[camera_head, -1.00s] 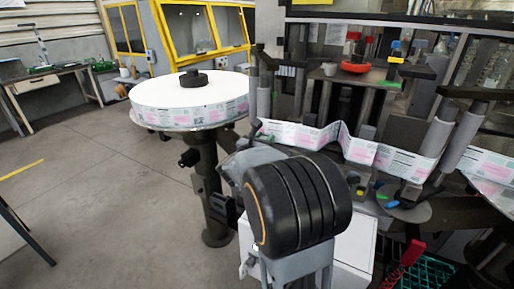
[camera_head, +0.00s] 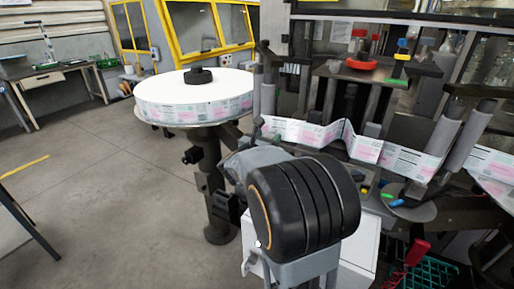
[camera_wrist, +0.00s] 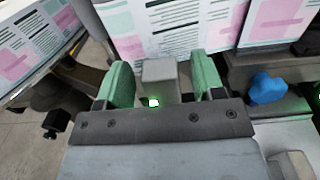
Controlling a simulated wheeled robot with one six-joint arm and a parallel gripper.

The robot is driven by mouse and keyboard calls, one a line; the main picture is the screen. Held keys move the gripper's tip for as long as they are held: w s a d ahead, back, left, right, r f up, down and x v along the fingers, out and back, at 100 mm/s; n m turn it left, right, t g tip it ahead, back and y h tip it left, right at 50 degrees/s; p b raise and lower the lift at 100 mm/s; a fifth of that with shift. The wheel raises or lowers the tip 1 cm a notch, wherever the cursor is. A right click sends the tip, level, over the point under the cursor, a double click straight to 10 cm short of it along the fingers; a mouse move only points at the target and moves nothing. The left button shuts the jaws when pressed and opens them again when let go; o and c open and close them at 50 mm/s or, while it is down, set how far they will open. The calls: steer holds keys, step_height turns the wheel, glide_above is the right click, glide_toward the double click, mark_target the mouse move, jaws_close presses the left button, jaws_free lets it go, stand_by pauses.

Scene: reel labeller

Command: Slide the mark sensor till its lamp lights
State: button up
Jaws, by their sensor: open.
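In the wrist view my gripper (camera_wrist: 159,68) is open, with one green finger pad on each side of a small grey block, which looks like the mark sensor (camera_wrist: 160,73). A narrow gap shows between the block and each pad. A small lamp (camera_wrist: 154,102) at the block's near end glows whitish green. The printed label web (camera_wrist: 185,32) runs just beyond the block. In the head view the web (camera_head: 366,149) zigzags across the machine. My gripper and the sensor cannot be made out there, behind my black wrist joint.
A blue knob (camera_wrist: 266,88) stands right of my gripper in the wrist view, and a black knob (camera_wrist: 56,122) lies to the left. In the head view a large label reel (camera_head: 194,99) stands at left. Grey rollers (camera_head: 470,137) stand at right. The floor at left is open.

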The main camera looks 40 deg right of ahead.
steer(key=b+v, duration=0.2)
steer(key=v, duration=1.1)
steer(key=shift+b, duration=0.3)
steer(key=w+a+f+n+t+y, duration=0.3)
steer(key=w+a+n+t+y, duration=0.4)
steer(key=n, duration=0.9)
steer(key=s+a+f+n+g+y, duration=0.1)
steer(key=a+f+n+y, duration=0.1)
steer(key=a+n+y, duration=0.5)
steer(key=s+a+f+n+g+y, duration=0.1)
steer(key=a+f+n+y, duration=0.2)
steer(key=n, duration=0.8)
steer(key=s+d+f+n+g+p, duration=0.1)
steer(key=s+n+g, duration=0.3)
steer(key=s+n, duration=0.3)
steer(key=s+d+f+n+g+p, duration=0.1)
steer(key=s+n+g, duration=0.3)
steer(key=s+n, duration=0.4)
steer(key=shift+s+d+g+h+p, duration=0.3)
steer(key=shift+s+g+p, duration=0.15)
steer(key=shift+p, duration=0.3)
